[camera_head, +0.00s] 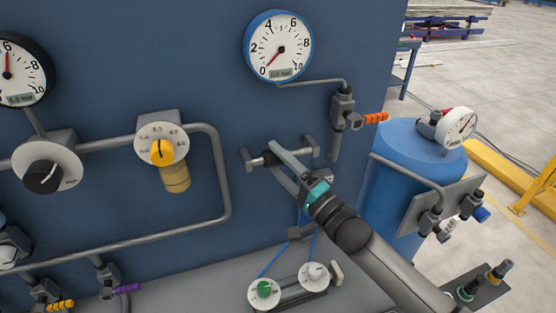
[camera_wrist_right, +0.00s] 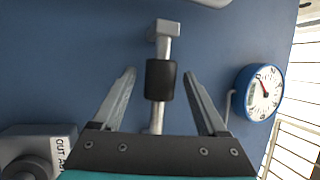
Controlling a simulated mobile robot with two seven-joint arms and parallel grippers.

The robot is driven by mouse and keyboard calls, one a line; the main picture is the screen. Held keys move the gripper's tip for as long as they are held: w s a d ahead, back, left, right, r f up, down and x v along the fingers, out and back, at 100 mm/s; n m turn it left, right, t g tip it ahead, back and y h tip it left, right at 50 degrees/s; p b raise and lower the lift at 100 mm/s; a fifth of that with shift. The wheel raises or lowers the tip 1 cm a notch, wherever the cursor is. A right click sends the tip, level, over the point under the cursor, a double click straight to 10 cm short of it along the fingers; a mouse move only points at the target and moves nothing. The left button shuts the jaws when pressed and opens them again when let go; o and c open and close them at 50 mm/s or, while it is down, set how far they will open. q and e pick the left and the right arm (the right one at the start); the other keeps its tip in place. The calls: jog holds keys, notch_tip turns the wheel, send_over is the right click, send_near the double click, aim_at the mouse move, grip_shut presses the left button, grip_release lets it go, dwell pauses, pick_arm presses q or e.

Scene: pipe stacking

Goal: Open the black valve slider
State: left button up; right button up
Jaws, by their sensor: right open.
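The black valve slider (camera_wrist_right: 161,80) is a short dark sleeve on a thin grey rod, shown in the right wrist view. The rod ends in a grey block (camera_wrist_right: 164,28) fixed to the blue panel. My right gripper (camera_wrist_right: 159,72) is open, with one finger on each side of the slider and visible gaps between. In the head view, my right gripper (camera_head: 269,151) reaches the rod at the panel, and its fingers partly hide the slider there. My left gripper is not in view.
A blue-rimmed gauge (camera_head: 278,46) is above the rod. A valve with an orange handle (camera_head: 375,118) is at upper right. A yellow knob (camera_head: 161,152) and grey pipe (camera_head: 224,190) lie to the left. A blue tank (camera_head: 400,165) stands right.

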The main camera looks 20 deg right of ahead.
grip_shut()
dwell(0.8)
dwell(0.7)
